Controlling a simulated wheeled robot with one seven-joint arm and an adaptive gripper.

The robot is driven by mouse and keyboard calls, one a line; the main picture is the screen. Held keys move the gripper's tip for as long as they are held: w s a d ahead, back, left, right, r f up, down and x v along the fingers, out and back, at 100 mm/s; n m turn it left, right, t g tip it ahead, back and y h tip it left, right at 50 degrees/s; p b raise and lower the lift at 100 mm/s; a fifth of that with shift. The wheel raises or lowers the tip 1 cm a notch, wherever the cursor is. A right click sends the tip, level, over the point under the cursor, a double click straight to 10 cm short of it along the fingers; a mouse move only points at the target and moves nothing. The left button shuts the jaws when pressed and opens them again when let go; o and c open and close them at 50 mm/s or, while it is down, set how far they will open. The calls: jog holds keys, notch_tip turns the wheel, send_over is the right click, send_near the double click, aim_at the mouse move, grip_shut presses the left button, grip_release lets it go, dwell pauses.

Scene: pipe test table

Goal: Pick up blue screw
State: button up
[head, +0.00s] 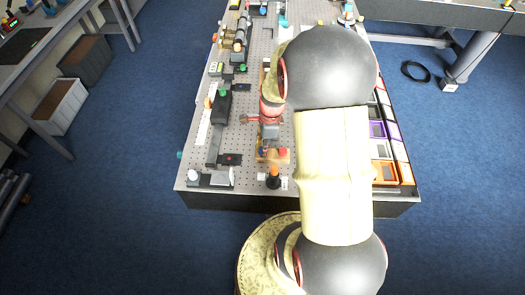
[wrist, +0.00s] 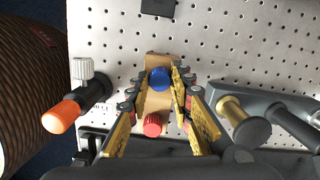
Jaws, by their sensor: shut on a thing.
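The blue screw (wrist: 160,79) shows its round blue head between my fingertips in the wrist view. My gripper (wrist: 159,76) points down over it and is shut on it, with a yellow-padded finger on each side. The screw is at a tan wooden block (wrist: 158,103); whether it is still seated there I cannot tell. A red screw (wrist: 152,125) is at the same block, nearer the wrist camera and between the fingers. In the head view my gripper (head: 269,140) is over the block (head: 284,160), partly covered by my arm.
An orange-handled tool (wrist: 62,116) stands left of the gripper. A brass and black cylindrical part (wrist: 243,120) lies close on the right. The perforated tabletop (wrist: 225,40) is mostly bare beyond the block. Colored bins (head: 383,172) line the table's right side.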

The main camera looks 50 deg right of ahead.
jog(key=shift+c, duration=1.1)
